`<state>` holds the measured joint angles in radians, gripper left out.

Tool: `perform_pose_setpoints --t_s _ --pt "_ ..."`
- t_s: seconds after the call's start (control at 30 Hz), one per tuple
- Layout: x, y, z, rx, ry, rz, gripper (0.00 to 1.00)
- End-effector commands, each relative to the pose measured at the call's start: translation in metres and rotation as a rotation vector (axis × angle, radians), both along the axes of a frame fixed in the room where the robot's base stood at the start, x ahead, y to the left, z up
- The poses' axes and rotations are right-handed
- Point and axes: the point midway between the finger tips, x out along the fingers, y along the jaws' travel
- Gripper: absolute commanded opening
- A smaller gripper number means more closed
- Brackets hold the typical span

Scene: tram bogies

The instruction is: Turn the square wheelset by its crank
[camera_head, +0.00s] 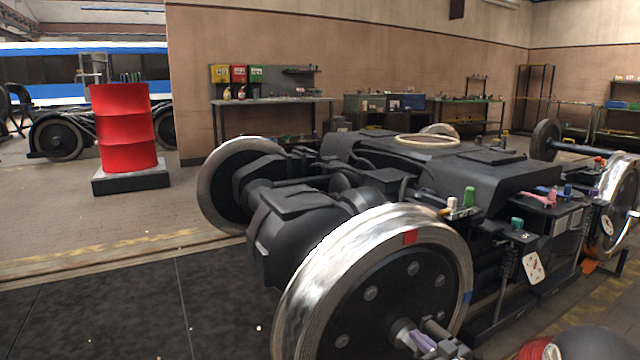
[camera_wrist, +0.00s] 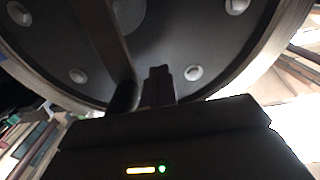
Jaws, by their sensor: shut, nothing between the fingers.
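The near wheel (camera_head: 385,285) of the bogie has a shiny silver rim with a red mark at its top and a blue mark at its right. Its dark disc with several bolts also fills the upper part of the wrist view (camera_wrist: 205,40). The crank (camera_head: 405,335) sits at the hub, cut by the bottom edge of the head view. In the wrist view the crank's bar (camera_wrist: 108,40) runs down to a dark grip (camera_wrist: 123,98). My gripper (camera_wrist: 162,78) is shut and empty, just right of this grip. Whether they touch, I cannot tell.
The dark bogie frame (camera_head: 465,170) stands behind the near wheel, with small coloured items on its right end. Another shiny wheel (camera_head: 612,205) is at the far right. A red barrel (camera_head: 125,125) stands at the left. The floor at the left front is clear.

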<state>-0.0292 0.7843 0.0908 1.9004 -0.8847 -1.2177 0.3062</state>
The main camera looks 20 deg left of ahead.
Motion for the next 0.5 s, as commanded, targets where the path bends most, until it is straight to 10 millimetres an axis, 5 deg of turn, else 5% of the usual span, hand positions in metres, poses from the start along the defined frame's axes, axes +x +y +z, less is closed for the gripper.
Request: perform_pose_setpoints --t_s 0.5 --pt "0.0050 -0.0037 0.0029 0.001 -0.001 -0.001 0.00"
